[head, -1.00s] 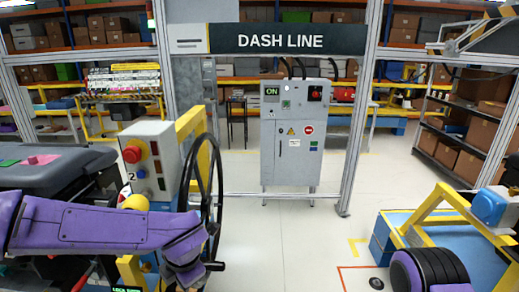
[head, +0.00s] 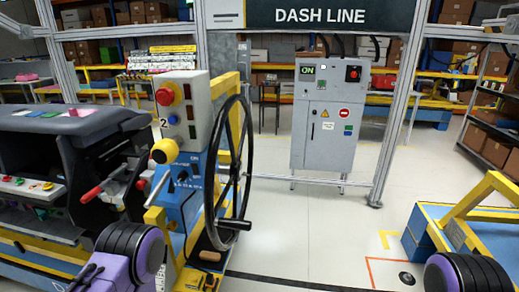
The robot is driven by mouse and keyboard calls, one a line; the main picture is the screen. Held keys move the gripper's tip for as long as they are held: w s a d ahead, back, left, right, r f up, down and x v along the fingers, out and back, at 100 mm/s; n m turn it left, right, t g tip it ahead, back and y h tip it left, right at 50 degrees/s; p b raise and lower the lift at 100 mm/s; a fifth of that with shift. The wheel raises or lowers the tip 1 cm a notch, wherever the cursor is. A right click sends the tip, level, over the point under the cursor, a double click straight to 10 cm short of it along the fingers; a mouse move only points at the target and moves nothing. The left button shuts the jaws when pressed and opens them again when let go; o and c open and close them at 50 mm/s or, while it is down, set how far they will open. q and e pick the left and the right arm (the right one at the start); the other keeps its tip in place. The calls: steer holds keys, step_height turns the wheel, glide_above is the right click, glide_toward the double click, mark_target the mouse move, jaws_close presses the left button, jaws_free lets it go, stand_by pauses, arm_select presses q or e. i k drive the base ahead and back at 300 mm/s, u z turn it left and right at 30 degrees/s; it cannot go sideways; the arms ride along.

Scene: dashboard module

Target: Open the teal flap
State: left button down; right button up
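The black dashboard module (head: 75,125) stands at the left of the head view. Its top carries a row of small coloured patches, among them a green to teal one (head: 50,115); they are too small to tell which is the teal flap or whether it is raised. My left arm shows at the bottom left, below and in front of the module. My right arm shows at the bottom right, far from the module.
A grey control box (head: 182,108) with a red button stands right of the module. A black handwheel (head: 245,170) and a yellow-knobbed lever (head: 165,151) stick out beside it. A red-handled lever (head: 91,193) juts from the module. The floor in the middle is clear.

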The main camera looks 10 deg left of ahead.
mark_target(42, 214)
steer(key=u, duration=1.25)
